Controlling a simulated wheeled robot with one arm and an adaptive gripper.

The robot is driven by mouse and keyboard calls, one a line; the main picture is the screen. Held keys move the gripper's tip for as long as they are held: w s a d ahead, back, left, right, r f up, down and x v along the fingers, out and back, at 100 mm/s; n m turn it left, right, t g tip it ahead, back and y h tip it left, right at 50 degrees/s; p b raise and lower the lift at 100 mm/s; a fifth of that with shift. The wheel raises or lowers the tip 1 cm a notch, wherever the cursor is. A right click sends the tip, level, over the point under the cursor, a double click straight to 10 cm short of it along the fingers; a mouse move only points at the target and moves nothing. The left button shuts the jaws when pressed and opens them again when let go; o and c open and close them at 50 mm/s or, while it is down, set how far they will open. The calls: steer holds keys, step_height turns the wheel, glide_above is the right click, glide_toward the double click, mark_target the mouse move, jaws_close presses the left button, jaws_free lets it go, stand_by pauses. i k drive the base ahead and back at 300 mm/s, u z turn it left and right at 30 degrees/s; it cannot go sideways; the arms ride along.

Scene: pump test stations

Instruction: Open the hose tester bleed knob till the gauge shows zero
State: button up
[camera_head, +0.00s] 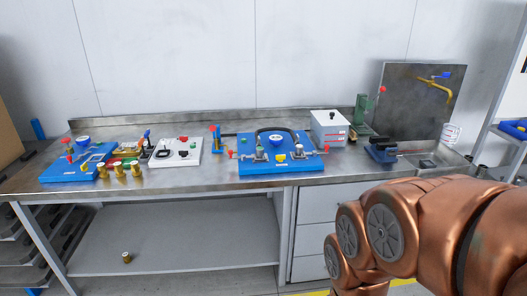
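A blue test board (262,167) with a black hose (268,131) arched over it stands at the middle of the bench; it looks like the hose tester. A round blue-faced gauge (277,141) stands on it, but its needle is too small to read. A small yellow part (281,158) is near the board's front, and red knobs or handles show at its sides, one at the left (231,154). I cannot tell which is the bleed knob or how far it is turned. My copper arm fills the lower right; my gripper is out of view.
A brass piece (126,257) sits on the lower shelf.

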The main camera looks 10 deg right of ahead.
mark_target(280, 158)
steer(key=u, duration=0.4)
steer(key=i, duration=1.75)
steer(key=z, duration=0.4)
